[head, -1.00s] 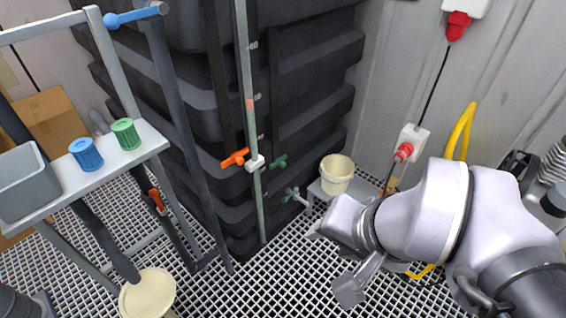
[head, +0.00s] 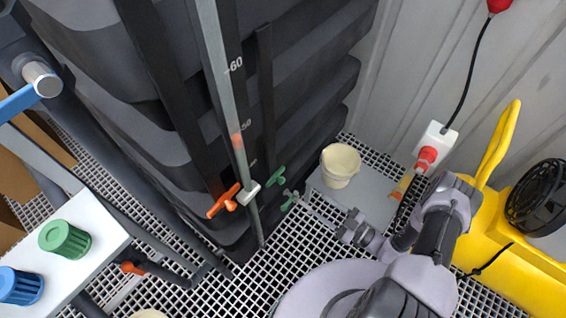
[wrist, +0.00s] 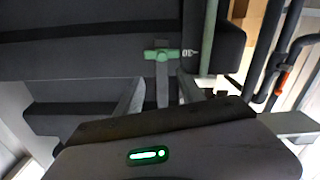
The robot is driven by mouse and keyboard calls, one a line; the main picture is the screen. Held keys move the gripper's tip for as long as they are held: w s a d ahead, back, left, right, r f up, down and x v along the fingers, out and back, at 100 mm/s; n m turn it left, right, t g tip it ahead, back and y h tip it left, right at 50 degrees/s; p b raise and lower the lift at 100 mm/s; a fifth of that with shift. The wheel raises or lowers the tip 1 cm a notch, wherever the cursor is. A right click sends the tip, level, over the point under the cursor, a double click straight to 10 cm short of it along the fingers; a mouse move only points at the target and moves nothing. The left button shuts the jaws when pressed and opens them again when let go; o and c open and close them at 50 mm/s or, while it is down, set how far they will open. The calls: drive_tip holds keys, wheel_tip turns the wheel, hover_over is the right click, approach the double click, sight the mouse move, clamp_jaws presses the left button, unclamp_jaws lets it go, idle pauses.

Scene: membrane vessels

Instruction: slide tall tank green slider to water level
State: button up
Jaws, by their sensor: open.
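The tall tank (head: 300,75) is black and ribbed, with a pale vertical level tube (head: 222,80) at its front, marked 60 and 50. A reddish mark (head: 237,141) shows on the tube. A green T-shaped handle (head: 276,177) sits right of the tube, beside a dark strip. A second green handle (head: 290,200) is lower, by a pipe fitting.
A white shelf (head: 100,240) with green and blue caps is left. A yellow machine (head: 510,265) is right.

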sight(284, 182)
drive_tip(key=b+x, duration=0.3)
drive_tip(key=x, duration=1.4)
drive_tip(key=shift+s+a+b, duration=0.15)
drive_tip(key=shift+a+b, duration=0.05)
drive_tip(key=shift+b, duration=0.15)
clamp_jaws()
